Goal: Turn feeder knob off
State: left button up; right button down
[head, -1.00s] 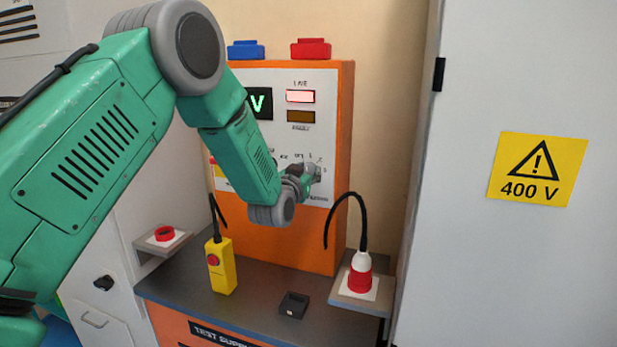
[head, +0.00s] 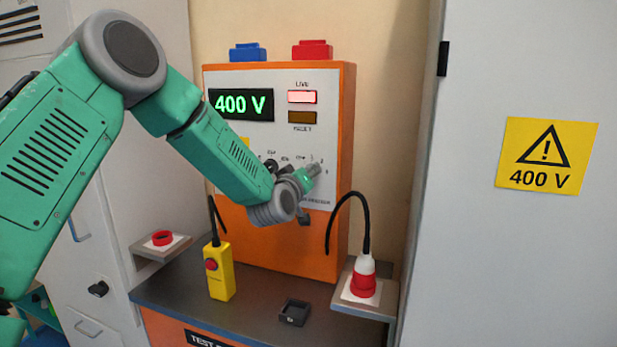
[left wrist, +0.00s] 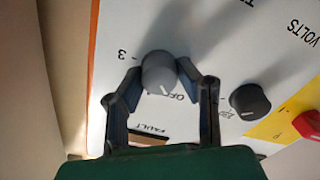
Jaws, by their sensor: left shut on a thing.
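The orange test supply cabinet (head: 342,130) has a white front panel (head: 225,135) with a lit 400 V display (head: 241,105). My left gripper (head: 316,170) is at the lower right of this panel in the head view and hides the knob there. In the left wrist view, my left gripper (left wrist: 160,75) is shut on a round grey knob (left wrist: 158,70), one finger on each side. "OFF" and "3" are printed near the knob. Its short white pointer mark lies near the OFF lettering; the exact setting is hard to tell. My right gripper is not in view.
A black knob (left wrist: 250,101) and a red knob (left wrist: 308,124) sit beside the grey one. The LIVE lamp (head: 301,97) is lit. A yellow pendant (head: 221,272), a black tray (head: 294,312) and a red-white plug (head: 363,277) stand below. A grey cabinet (head: 500,260) bounds the right.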

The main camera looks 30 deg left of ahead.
pick_arm(q)
jog(key=shift+s+d+f, duration=0.1)
jog(key=shift+f, duration=0.4)
jog(key=o, duration=1.1)
jog(key=shift+r, duration=0.15)
jog(key=v, duration=1.1)
jog(key=shift+s, duration=0.25)
jog(key=shift+f, duration=0.25)
